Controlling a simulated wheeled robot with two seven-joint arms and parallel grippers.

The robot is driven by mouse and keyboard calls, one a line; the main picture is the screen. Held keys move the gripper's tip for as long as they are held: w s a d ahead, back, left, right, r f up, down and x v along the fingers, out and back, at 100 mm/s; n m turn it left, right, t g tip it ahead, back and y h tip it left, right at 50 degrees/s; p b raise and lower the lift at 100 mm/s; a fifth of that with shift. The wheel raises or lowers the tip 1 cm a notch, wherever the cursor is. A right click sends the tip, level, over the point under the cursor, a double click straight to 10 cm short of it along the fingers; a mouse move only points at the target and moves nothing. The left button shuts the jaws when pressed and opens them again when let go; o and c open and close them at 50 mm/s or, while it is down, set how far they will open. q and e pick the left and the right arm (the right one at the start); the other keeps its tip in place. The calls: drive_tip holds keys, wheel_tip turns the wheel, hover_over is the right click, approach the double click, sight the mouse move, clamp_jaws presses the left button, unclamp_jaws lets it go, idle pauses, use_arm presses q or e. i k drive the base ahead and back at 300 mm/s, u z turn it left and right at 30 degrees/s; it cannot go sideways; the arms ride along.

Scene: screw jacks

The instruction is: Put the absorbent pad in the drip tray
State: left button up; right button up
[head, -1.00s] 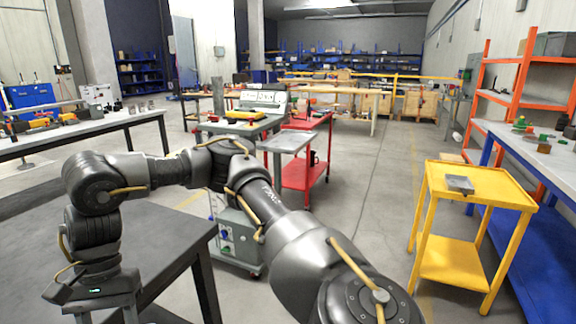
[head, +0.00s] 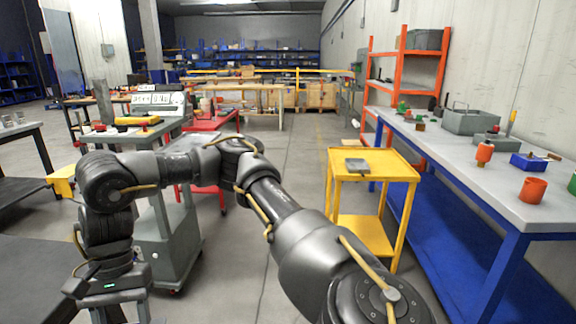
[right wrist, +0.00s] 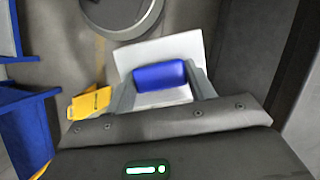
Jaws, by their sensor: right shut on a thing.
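The absorbent pad appears as a flat white sheet (right wrist: 160,49) with a blue block-like part (right wrist: 159,75) in the right wrist view. My right gripper (right wrist: 161,80) is shut on it, with a finger on each side of the blue part. The pad's lower side is partly hidden by the gripper body. In the head view a small, shallow grey tray (head: 356,165), which looks like the drip tray, rests on the yellow cart's top. It looks empty, and the held pad is not seen in that view. My left gripper is in neither view.
The yellow cart (head: 373,178) stands right of centre beside a long blue-legged bench (head: 450,150). The bench holds a grey toolbox (head: 471,121), a blue bin (head: 529,162) and an orange cup (head: 532,190). A red cart (head: 212,122) stands left. Open floor (head: 300,170) lies left of the yellow cart.

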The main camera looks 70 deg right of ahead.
sight(358, 167)
drive_tip(key=z, duration=1.75)
drive_tip(key=i, duration=2.3)
drive_tip(key=z, duration=0.5)
drive_tip(key=i, duration=0.65)
